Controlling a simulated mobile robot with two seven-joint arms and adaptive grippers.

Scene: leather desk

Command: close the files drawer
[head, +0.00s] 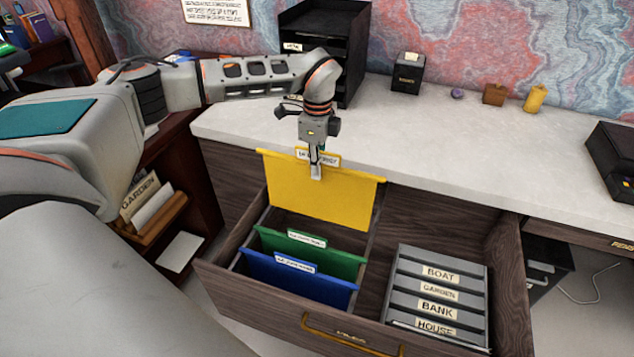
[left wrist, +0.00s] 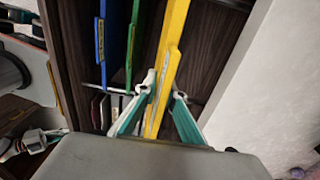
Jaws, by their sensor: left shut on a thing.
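The files drawer (head: 290,320) is pulled open, with a yellow handle (head: 350,337) on its front. My left gripper (head: 315,172) is shut on the top edge of a yellow file folder (head: 310,192). The folder stands upright at the back of the drawer's left section, higher than the others. In the left wrist view the fingers (left wrist: 160,115) pinch the yellow folder (left wrist: 172,50) from both sides. A green folder (head: 320,258) and a blue folder (head: 300,280) hang in front of it. My right gripper is not in view.
The desktop (head: 440,140) holds a black tray stack (head: 358,40), a small black box (head: 408,73) and a yellow object (head: 535,98). The desktop's middle is clear.

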